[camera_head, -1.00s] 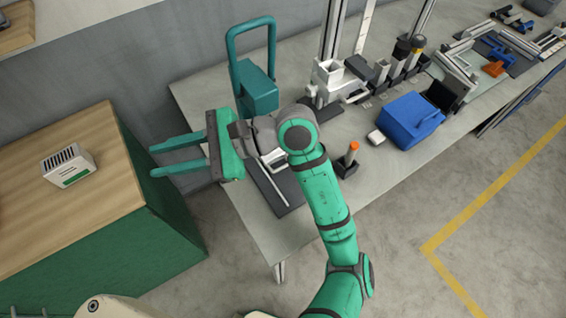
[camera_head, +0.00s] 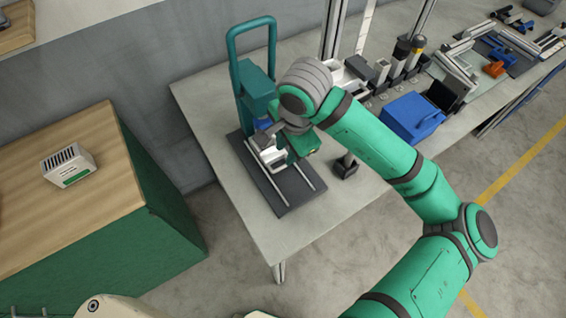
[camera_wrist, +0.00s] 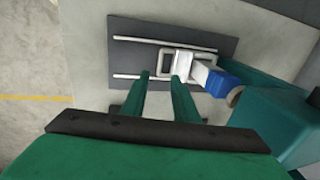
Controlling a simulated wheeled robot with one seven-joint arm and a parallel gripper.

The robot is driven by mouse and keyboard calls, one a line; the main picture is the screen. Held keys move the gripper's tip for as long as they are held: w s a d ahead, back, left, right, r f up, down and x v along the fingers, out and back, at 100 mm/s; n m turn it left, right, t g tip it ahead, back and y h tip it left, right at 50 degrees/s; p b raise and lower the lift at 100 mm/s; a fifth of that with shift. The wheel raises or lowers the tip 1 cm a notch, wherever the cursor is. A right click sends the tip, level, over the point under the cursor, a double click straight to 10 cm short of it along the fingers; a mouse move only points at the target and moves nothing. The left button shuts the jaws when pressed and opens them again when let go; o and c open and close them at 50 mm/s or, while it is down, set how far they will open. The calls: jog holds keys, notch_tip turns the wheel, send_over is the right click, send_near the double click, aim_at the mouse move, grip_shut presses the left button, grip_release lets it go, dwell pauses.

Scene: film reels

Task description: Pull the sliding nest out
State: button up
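The sliding nest (camera_head: 268,154) is a pale block with a frame-like end. It sits between two light rails on a dark base plate (camera_head: 283,207), at the foot of a teal press (camera_head: 253,88). In the wrist view the nest (camera_wrist: 198,72) shows past my fingertips, with a blue part (camera_wrist: 224,80) at its press side. My gripper (camera_wrist: 161,77) is open, its two green fingers apart and pointing at the nest's frame end. I cannot tell whether they touch it. In the head view my wrist hides part of the nest and the fingers.
The teal press body (camera_wrist: 275,115) stands close to the right of my fingers. A blue bin (camera_head: 410,119) and a small dark holder (camera_head: 345,166) are to the right on the table (camera_head: 215,120). The front of the table is clear. A wooden-topped cabinet (camera_head: 85,200) stands left.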

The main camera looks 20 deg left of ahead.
aim_at(281, 167)
jog(key=f, duration=0.3)
jog(key=a+f, duration=0.1)
jog(key=f, duration=0.2)
jog(key=w+f, duration=0.1)
jog(key=f, duration=0.2)
jog(key=shift+a+f, duration=0.2)
jog(key=shift+a, duration=0.05)
jog(key=shift+c, duration=0.3)
grip_shut()
dwell(0.8)
